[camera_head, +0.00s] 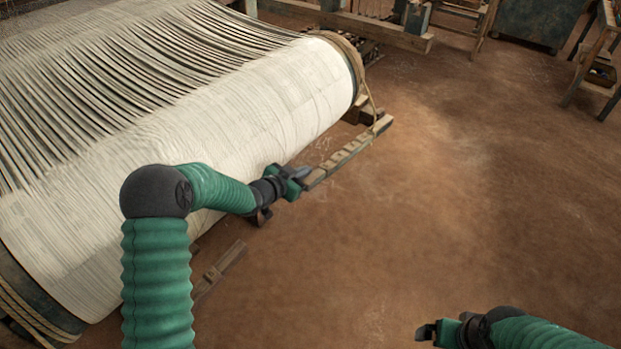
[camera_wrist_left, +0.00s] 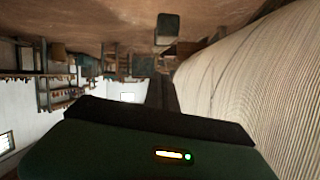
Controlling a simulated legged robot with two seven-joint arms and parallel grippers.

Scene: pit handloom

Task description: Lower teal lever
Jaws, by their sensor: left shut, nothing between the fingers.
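My left gripper (camera_head: 295,182) is shut and empty beside the right-hand side of the cloth roll, at the near end of a notched wooden bar. A small grey-teal piece (camera_head: 302,172), which looks like the end of the teal lever, shows right at the fingertips. A grey-teal block (camera_wrist_left: 167,28) shows ahead of the dark fingers in the left wrist view. I cannot tell whether the fingers touch it. The rest of the lever is hidden or cannot be made out. My right gripper (camera_head: 427,332) is low at the bottom right, away from the loom, and its jaw opening is unclear.
The big white cloth roll (camera_head: 290,95) fills the left, with rope at its far end. The notched wooden bar (camera_head: 350,150) runs from my left gripper toward that end. A short wooden piece (camera_head: 220,268) lies below the roll. The brown floor (camera_head: 450,200) is clear.

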